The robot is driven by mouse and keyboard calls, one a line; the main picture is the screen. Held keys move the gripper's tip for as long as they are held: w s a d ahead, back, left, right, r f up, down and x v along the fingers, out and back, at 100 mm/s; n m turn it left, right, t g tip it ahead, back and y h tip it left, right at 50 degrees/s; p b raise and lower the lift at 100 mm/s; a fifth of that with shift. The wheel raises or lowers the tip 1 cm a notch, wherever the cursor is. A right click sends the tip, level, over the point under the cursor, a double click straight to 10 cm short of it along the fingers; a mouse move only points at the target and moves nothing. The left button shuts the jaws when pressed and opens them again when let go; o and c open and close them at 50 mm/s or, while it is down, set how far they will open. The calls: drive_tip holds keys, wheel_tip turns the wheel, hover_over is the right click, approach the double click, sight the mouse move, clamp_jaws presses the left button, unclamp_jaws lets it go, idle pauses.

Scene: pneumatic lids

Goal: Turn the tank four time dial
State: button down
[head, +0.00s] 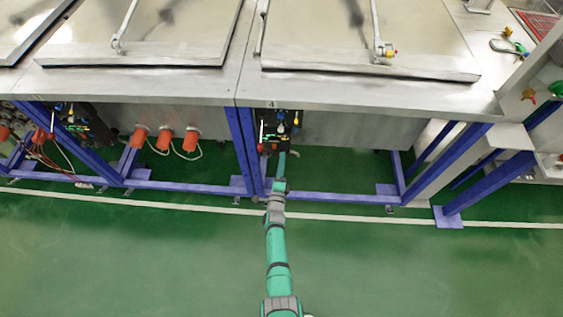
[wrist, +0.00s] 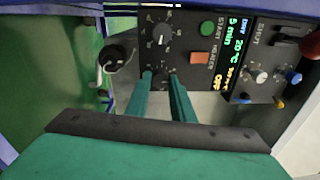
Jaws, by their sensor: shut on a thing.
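The black control panel under tank four (head: 268,130) hangs below the tank's front edge in the head view. In the wrist view the panel (wrist: 183,48) fills the upper middle, with an upper dial with a pale pointer (wrist: 160,40) and a lower dial (wrist: 166,73). The dial labels are too small to read. My gripper (wrist: 161,77) has its two green fingers closed around the lower dial, which they partly hide. The upper dial is free above the fingertips. The display (wrist: 236,52) shows "5 min" and "20 °C". In the head view my gripper (head: 279,154) is at the panel.
A green button (wrist: 207,28) and an orange button (wrist: 200,58) sit right of the dials. Blue frame legs (head: 243,145) stand left of the panel. A black round fitting (wrist: 113,55) is left of the dials. The green floor (head: 130,260) in front is clear.

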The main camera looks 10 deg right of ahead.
drive_tip(key=shift+a, duration=0.1)
drive_tip(key=c, duration=1.5)
unclamp_jaws()
drive_tip(key=shift+c, duration=0.2)
drive_tip(key=shift+s, duration=0.1)
drive_tip(key=v, duration=1)
drive_tip(key=shift+s+a, duration=0.15)
drive_tip(key=shift+s, duration=0.15)
drive_tip(key=shift+f, duration=0.1)
